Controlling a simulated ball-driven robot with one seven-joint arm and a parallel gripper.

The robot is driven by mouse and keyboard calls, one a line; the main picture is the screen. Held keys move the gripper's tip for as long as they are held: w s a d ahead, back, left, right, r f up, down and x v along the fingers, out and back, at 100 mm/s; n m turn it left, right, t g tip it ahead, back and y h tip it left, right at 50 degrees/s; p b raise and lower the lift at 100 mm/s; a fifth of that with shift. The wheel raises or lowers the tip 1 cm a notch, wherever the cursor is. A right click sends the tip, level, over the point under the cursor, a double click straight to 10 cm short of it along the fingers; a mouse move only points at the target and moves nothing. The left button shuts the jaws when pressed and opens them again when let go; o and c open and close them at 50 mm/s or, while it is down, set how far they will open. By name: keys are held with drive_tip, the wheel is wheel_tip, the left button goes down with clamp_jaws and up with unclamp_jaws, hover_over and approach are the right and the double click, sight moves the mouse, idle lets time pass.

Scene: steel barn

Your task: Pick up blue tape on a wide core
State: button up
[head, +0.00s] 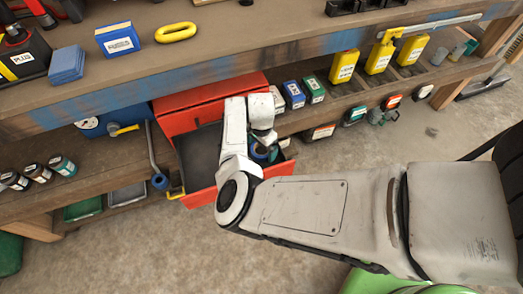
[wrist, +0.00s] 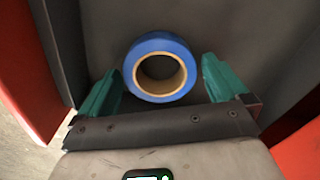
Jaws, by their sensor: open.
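The blue tape on a wide tan core (wrist: 181,47) lies flat on the grey floor of an open red drawer in the wrist view. My gripper (wrist: 163,80) is open, with one green finger to the left of the roll and one to the right. The roll's near part sits between the fingers, with gaps on both sides. In the head view the roll (head: 259,152) shows only partly, with my wrist hiding much of it, and my arm reaches down into the drawer.
The open drawer (head: 197,160) belongs to a red cabinet (head: 208,100) under the workbench (head: 240,50). Its walls stand close on both sides of my gripper. A lower shelf holds small boxes and yellow bottles (head: 344,66) to the right. The concrete floor (head: 140,245) in front is clear.

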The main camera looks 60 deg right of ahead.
drive_tip(key=shift+c, duration=0.4)
drive_tip(key=c, duration=0.9)
drive_tip(key=shift+r, duration=0.15)
drive_tip(key=shift+r, duration=0.25)
wheel_tip(320, 180, up, 2)
drive_tip(key=shift+r+p, duration=0.1)
drive_tip(key=shift+p, duration=0.4)
drive_tip(key=s+r+p, duration=0.1)
drive_tip(key=s+r, duration=0.2)
drive_tip(key=s, duration=0.1)
drive_tip(key=s+a+r+p, duration=0.1)
drive_tip(key=s+r, duration=0.2)
drive_tip(key=s, duration=0.2)
drive_tip(key=s+a+r+p, duration=0.1)
drive_tip(key=s+r, duration=0.3)
drive_tip(key=shift+s, duration=0.4)
